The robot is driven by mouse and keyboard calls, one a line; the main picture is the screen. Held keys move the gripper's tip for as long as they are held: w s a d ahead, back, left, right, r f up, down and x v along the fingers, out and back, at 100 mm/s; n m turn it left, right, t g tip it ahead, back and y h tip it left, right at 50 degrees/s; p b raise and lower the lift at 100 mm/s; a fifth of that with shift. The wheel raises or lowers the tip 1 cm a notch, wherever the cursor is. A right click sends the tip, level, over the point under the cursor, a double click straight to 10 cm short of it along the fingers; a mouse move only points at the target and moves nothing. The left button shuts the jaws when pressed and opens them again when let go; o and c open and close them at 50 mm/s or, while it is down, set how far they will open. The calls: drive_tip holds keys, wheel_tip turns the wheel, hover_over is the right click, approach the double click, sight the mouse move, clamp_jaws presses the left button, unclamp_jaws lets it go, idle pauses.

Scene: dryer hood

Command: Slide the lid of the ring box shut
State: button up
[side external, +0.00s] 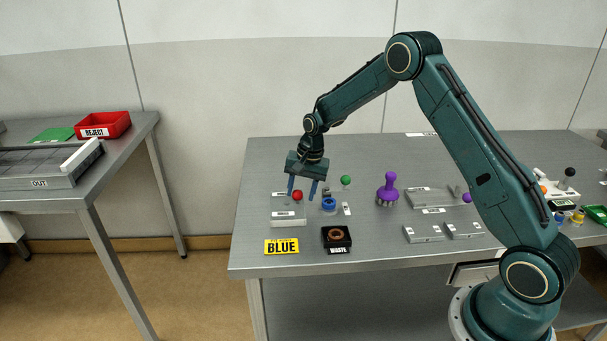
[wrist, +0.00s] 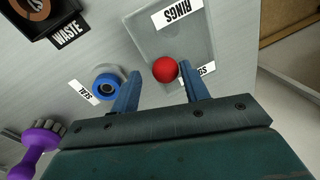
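My gripper (side external: 302,194) is open, pointing down above the left part of the table. In the wrist view its two blue fingers (wrist: 160,74) stand apart, with a red ball knob (wrist: 165,69) showing between their tips. The red knob (side external: 297,195) also shows in the side view; I cannot tell whether a finger touches it. It is at one end of a grey ring box (wrist: 205,35) labelled RINGS, seen low on the table in the side view (side external: 288,222). The lid's edge is hard to make out. A finger partly hides a second label (wrist: 204,69).
A blue ring-shaped seal (wrist: 107,86) lies beside the left finger in the wrist view. A black WASTE tray (side external: 337,248) and yellow BLUE label (side external: 282,246) are in front. A purple knobbed tool (side external: 388,190) and green ball (side external: 346,180) stand to the right.

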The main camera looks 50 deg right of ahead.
drive_tip(key=shift+w+a, duration=0.1)
drive_tip(key=shift+a, duration=0.05)
drive_tip(key=shift+r, duration=0.1)
drive_tip(key=shift+r, duration=0.2)
wheel_tip(320, 180, up, 13)
drive_tip(key=s+d, duration=0.1)
drive_tip(key=s, duration=0.1)
drive_tip(key=shift+s+d, duration=0.15)
drive_tip(key=shift+d, duration=0.15)
idle(0.5)
